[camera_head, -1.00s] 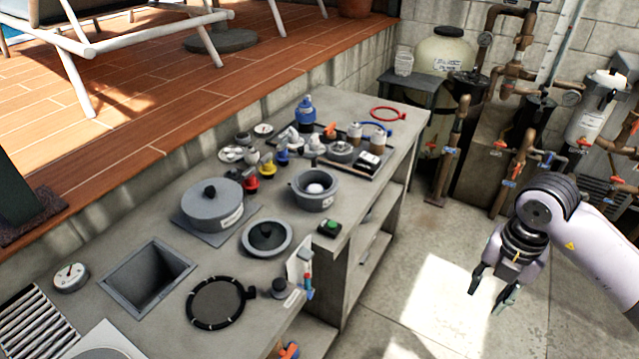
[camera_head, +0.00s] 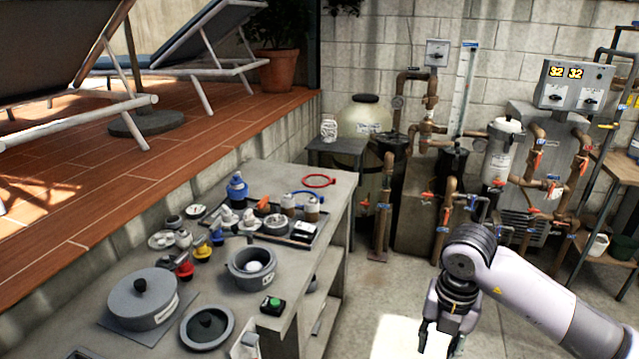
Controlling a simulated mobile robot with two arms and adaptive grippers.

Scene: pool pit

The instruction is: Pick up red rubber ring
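The red rubber ring (camera_head: 318,181) lies flat at the far right end of the grey workbench (camera_head: 340,190), near the bench's back edge. A blue ring-shaped piece lies just in front of it. My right gripper (camera_head: 437,350) hangs over the floor to the right of the bench, well apart from the red ring. Its fingers point down and are partly cut off by the lower picture edge, so their opening is unclear. My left gripper is not in view.
In front of the ring stands a dark tray (camera_head: 318,234) with bottles and small parts. A blue bottle (camera_head: 237,188), a grey pot (camera_head: 252,268) and a lidded pot (camera_head: 143,300) share the bench. Pipes, tanks and a small table (camera_head: 336,148) stand behind. The floor right of the bench is open.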

